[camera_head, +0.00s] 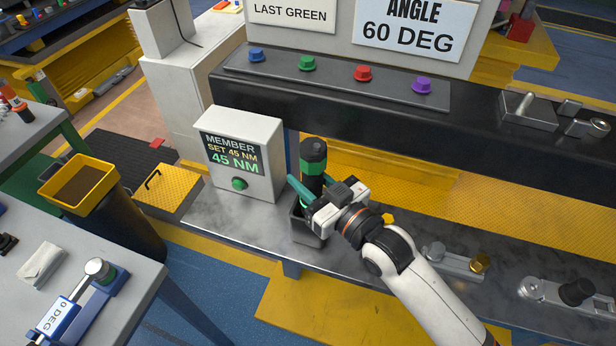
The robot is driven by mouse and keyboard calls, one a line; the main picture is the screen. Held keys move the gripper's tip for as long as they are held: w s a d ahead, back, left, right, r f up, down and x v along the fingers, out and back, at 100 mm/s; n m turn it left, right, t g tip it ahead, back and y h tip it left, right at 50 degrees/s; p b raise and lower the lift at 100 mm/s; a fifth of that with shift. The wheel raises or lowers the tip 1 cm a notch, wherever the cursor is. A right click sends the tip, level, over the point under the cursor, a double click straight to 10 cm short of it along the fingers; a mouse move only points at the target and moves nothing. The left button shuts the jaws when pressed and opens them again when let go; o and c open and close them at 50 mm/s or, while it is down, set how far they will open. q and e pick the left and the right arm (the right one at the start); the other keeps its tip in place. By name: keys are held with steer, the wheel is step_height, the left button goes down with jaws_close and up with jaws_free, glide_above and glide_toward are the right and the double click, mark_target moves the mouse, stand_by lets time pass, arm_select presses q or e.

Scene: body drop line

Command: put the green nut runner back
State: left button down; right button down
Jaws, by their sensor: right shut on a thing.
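The green nut runner (314,163) is a black upright tool with a green band. It stands upright at a small grey holder (305,228) on the grey bench, and its lower end is hidden by the holder and my gripper. My right gripper (307,190) comes in from the lower right and is shut on the nut runner, with its teal fingers around the tool's body. I cannot tell if the tool rests on the holder's bottom. My left gripper is not in view.
A white box with a display reading 45 NM (242,152) stands just left of the holder. Behind is a dark shelf with blue, green, red and purple buttons (363,73). A brass part (480,262) sits on the bench at right. A yellow bin (78,183) stands at left.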

steer(key=c, duration=1)
jaws_free()
steer(key=shift+f, duration=0.1)
steer(key=shift+o, duration=0.2)
steer(key=shift+s+d, duration=0.1)
steer(key=b+v, duration=0.3)
steer(key=v, duration=0.8)
steer(key=shift+s+d, duration=0.3)
